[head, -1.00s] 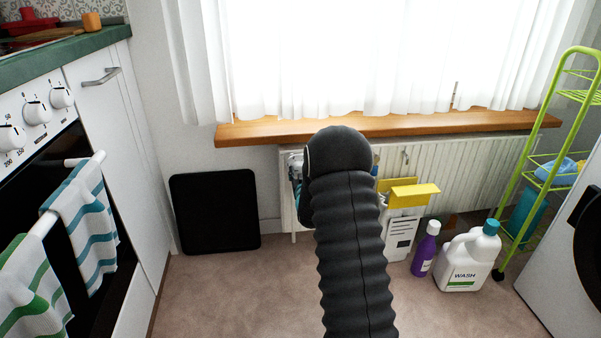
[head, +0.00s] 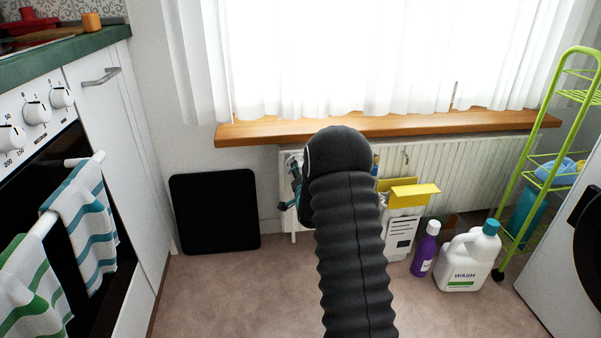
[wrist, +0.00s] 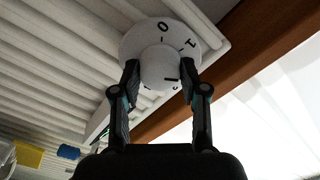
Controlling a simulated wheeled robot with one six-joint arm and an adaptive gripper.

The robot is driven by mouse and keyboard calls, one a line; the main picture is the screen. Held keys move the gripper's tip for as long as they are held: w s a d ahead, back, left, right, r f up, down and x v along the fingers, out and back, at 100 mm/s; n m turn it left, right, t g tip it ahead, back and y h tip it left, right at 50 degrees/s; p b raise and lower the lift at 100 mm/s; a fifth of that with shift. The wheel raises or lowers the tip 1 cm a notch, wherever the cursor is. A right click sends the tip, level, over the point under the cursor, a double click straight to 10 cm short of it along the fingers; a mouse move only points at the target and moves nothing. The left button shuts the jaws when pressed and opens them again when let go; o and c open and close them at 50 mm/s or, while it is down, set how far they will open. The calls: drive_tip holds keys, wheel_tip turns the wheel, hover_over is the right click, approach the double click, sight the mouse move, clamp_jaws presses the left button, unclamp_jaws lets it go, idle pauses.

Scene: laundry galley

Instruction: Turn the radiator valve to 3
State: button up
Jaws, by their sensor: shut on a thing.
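The radiator valve shows in the wrist view as a round white knob (wrist: 159,68) in front of a white dial disc (wrist: 207,36) with black marks. A "0" and a "1" are readable on the disc near the top and upper right; other numbers are hidden or too small to read. My gripper (wrist: 158,80) is shut on the knob, one finger on each side. In the head view my dark arm covers the valve and most of the gripper; part of the gripper (head: 295,180) shows at the radiator's left end.
The white radiator (head: 470,165) hangs under a wooden sill (head: 260,131). A black panel (head: 214,212) leans on the wall to the left. A purple bottle (head: 425,250) and a white WASH jug (head: 468,262) stand on the floor to the right, near a green rack (head: 528,170).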

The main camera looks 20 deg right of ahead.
drive_tip(key=m, duration=1)
drive_tip(key=shift+m, duration=0.3)
idle(0.4)
drive_tip(key=o, duration=1.1)
drive_tip(key=shift+s, duration=0.15)
drive_tip(key=v, duration=1.1)
drive_tip(key=shift+s+a, duration=0.15)
drive_tip(key=shift+s, duration=0.2)
